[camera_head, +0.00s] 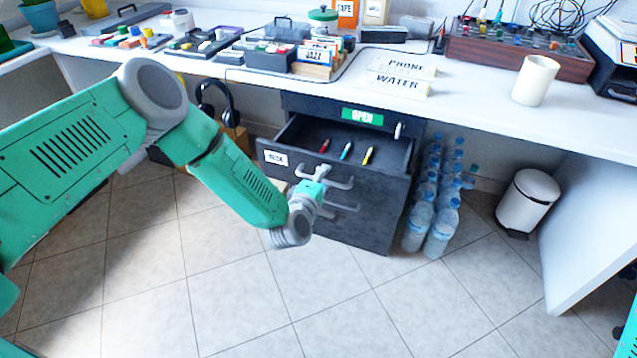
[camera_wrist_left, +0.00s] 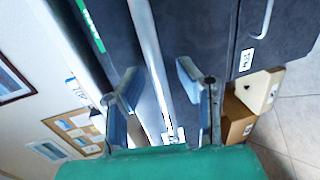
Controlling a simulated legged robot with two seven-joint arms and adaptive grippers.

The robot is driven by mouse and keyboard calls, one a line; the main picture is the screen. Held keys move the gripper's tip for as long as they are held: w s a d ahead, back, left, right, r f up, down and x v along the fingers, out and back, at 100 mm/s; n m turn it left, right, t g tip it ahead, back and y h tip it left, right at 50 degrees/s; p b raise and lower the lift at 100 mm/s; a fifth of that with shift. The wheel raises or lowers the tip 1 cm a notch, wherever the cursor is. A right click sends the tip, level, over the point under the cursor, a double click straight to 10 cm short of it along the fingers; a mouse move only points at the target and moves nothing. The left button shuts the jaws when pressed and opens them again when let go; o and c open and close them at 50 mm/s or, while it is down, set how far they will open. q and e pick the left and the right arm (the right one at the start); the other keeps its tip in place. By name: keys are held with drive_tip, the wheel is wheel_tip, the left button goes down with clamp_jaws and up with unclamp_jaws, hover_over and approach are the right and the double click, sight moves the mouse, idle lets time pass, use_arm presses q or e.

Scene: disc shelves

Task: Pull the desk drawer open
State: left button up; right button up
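The dark desk drawer (camera_head: 290,167) is pulled out from under the white desk, its open top showing three pens. A label reading DESK is on the left of its front. A pale drawer handle (camera_head: 338,183) sits on the front. My left gripper (camera_head: 322,178) is at this handle. In the left wrist view my left gripper (camera_wrist_left: 157,85) has its two fingers apart, with a pale bar (camera_wrist_left: 148,50) running between them. Whether the fingers touch the bar I cannot tell. My right gripper is out of view.
A second handle (camera_head: 343,207) shows lower on the dark front. Water bottles (camera_head: 430,215) stand close at the right, with a white bin (camera_head: 527,200) beyond. Headphones (camera_head: 220,100) hang at the left. The tiled floor (camera_head: 290,300) in front is clear.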

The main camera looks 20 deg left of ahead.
use_arm(q)
drive_tip(key=v, duration=1.1)
drive_tip(key=shift+s+a+f, duration=0.2)
drive_tip(key=shift+s, duration=0.05)
drive_tip(key=shift+a+b+x, duration=0.2)
drive_tip(key=shift+b+x, duration=0.65)
drive_tip(key=shift+x, duration=4.55)
drive_tip(key=shift+r, duration=0.1)
clamp_jaws()
